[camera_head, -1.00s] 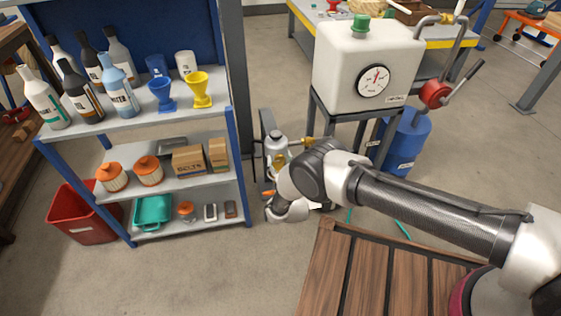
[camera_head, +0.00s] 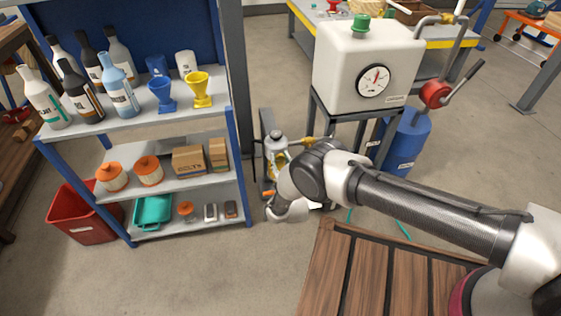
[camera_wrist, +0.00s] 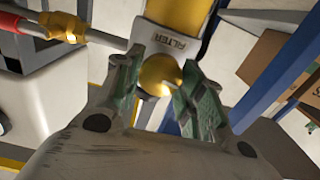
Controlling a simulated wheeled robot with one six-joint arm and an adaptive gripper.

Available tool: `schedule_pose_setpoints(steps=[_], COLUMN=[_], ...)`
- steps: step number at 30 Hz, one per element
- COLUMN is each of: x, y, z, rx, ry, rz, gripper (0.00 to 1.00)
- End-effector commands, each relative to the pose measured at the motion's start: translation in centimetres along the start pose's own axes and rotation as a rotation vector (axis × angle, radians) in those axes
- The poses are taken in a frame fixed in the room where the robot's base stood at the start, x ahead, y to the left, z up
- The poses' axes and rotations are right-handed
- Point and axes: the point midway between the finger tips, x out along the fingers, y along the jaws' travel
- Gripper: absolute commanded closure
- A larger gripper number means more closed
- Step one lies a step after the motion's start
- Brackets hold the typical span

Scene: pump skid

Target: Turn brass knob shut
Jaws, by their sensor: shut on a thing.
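The brass knob (camera_wrist: 159,73) is a round brass ball in the wrist view, just below a plate reading FILTER. My gripper (camera_wrist: 156,88) has its two green-padded fingers on either side of the knob, closed on it. In the head view my arm hides the knob and most of the gripper. The grey filter housing (camera_head: 276,146) shows in the head view beside the shelf, just behind my wrist.
The shelf (camera_head: 190,190) with bottles, funnels and boxes stands close on the left. A white tank with a gauge (camera_head: 365,65) stands on a dark frame behind my arm. A brass pipe fitting (camera_wrist: 62,27) lies upper left of my gripper. A wooden deck (camera_head: 365,270) is in front.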

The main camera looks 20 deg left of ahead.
Motion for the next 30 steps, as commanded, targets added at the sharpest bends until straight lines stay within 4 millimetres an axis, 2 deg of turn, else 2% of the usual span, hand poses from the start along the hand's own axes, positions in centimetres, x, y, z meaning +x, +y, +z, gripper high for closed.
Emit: schedule_pose_setpoints(steps=[30], x=[-0.02], y=[0.23], z=[0.11], rx=[0.936], ry=[0.001], rz=[0.000], gripper=[0.85])
